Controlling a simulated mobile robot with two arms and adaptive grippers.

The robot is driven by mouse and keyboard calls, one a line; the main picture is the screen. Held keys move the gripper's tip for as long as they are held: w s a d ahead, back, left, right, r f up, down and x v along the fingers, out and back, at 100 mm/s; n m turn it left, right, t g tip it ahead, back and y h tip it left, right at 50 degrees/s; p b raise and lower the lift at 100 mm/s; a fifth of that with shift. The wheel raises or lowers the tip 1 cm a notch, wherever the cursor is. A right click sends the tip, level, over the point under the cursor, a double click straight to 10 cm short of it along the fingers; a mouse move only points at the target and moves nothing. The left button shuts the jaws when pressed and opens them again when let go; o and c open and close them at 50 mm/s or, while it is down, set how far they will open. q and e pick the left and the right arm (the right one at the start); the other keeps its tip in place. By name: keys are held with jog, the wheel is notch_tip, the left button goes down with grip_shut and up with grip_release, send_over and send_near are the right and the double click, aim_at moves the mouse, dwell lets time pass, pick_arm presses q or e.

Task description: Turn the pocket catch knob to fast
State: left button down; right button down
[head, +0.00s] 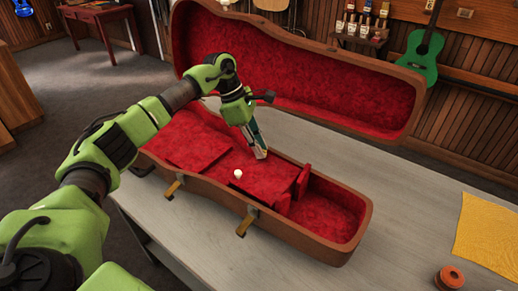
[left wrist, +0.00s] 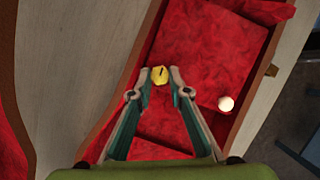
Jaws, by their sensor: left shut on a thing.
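The pocket catch knob is a small yellow knob with a dark mark on its top (left wrist: 160,75). It sits on the red lining of the open ukulele case (head: 325,250). My left gripper (head: 261,154) reaches down into the case, and its fingers are shut on the knob from both sides, as the left wrist view shows (left wrist: 161,82). In the head view the fingertips hide the knob. A round white pull (head: 238,173) stands on the red pocket lid (head: 268,181) nearby; it also shows in the left wrist view (left wrist: 226,103). My right gripper is not in view.
The case's raised lid (head: 300,75) stands behind my left arm. Two brass latches (head: 247,221) hang on the case's front side. The grey table (head: 400,240) is clear to the right, except for a yellow cloth (head: 487,240) and an orange spool (head: 449,279).

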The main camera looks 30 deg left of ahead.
pick_arm(q)
jog(key=shift+m, duration=0.3)
dwell(0.4)
jog(key=c, duration=1.9)
grip_release()
jog(key=v, duration=1.2)
jog(key=shift+w, duration=0.25)
